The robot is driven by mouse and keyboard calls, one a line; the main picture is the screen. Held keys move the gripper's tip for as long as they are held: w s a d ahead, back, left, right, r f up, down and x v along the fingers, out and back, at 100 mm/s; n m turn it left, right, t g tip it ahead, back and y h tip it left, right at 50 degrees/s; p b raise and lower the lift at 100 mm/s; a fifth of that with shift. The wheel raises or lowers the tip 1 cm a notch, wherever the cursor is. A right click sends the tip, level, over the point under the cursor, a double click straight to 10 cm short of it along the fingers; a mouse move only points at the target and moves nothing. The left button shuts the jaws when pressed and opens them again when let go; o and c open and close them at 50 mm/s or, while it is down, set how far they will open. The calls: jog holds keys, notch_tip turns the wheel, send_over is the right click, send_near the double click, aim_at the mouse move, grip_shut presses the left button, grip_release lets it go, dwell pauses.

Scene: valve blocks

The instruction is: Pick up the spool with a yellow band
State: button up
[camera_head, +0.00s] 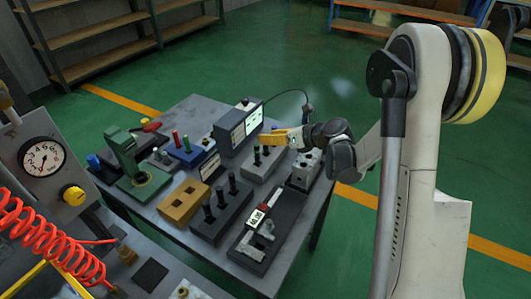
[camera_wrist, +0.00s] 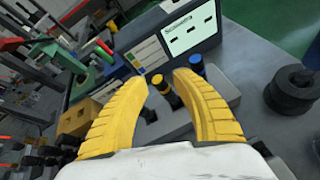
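The spool with a yellow band (camera_wrist: 161,84) is a dark upright spool with a yellow top section. It stands in a grey block, which also shows in the head view (camera_head: 263,172). A similar spool with a blue band (camera_wrist: 196,66) stands just behind it and to the right. My gripper (camera_wrist: 164,76) is open, with its two curved yellow fingers apart. In the wrist view the yellow-banded spool appears between the fingertips; I see no grip on it. In the head view my gripper (camera_head: 287,138) hangs beside and above the grey block, and the band colours there are too small to tell.
A box with a lit screen (camera_head: 240,127) stands close behind the grey block. A dark block with several black spools (camera_head: 220,210), a yellow-brown block (camera_head: 184,202) and a green press (camera_head: 137,165) share the table. A round black part (camera_wrist: 292,92) lies to the right.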

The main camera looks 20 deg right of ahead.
jog(key=shift+x, duration=0.9)
jog(key=shift+c, duration=0.5)
grip_shut()
jog(key=shift+r, duration=0.1)
